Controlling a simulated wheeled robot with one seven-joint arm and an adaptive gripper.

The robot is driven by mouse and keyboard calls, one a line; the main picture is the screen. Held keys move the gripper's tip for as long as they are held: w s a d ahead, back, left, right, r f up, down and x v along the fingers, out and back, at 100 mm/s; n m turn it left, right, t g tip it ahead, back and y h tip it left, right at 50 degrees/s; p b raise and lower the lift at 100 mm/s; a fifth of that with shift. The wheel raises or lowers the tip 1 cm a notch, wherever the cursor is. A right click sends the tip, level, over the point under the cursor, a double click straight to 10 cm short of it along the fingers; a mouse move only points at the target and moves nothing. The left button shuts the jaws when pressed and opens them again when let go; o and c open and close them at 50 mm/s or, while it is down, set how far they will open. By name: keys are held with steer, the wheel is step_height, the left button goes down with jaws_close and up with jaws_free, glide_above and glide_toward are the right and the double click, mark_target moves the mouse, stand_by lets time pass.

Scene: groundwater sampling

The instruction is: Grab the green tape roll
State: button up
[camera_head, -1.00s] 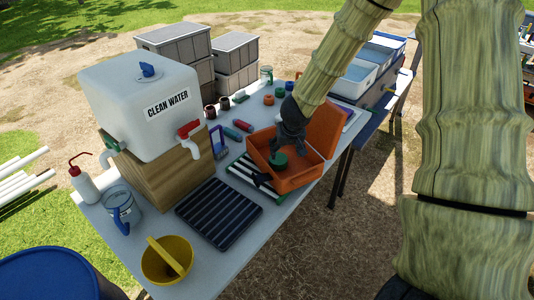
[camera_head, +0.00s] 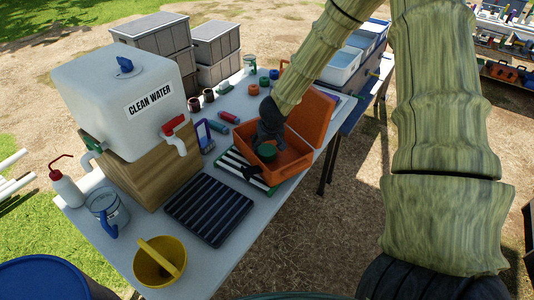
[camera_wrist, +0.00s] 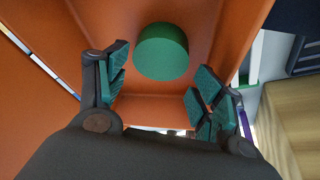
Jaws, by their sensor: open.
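The green tape roll (camera_wrist: 161,52) sits inside the open orange case (camera_wrist: 150,112), seen in the wrist view as a short plain green cylinder. It also shows in the head view (camera_head: 267,153) inside the orange case (camera_head: 284,169). My gripper (camera_wrist: 160,82) is open, its green-padded fingers apart and empty inside the case. In the wrist view the roll lies ahead of the fingers, between their lines and not clasped. In the head view my gripper (camera_head: 264,138) is right beside the roll; whether it touches cannot be told.
The case's raised lid (camera_head: 312,117) stands at its back right. A striped rack (camera_head: 236,165) lies against the case's left. A dark ribbed tray (camera_head: 208,210), a yellow bucket (camera_head: 159,262) and a clean water tank (camera_head: 118,97) are farther left. Small coloured caps sit behind.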

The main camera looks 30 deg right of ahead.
mark_target(267, 150)
steer(key=x, duration=0.2)
steer(key=shift+f, duration=0.45)
steer(key=shift+p+x, duration=0.35)
steer(key=shift+x, duration=0.6)
steer(key=shift+d, duration=0.1)
steer(key=c, duration=0.6)
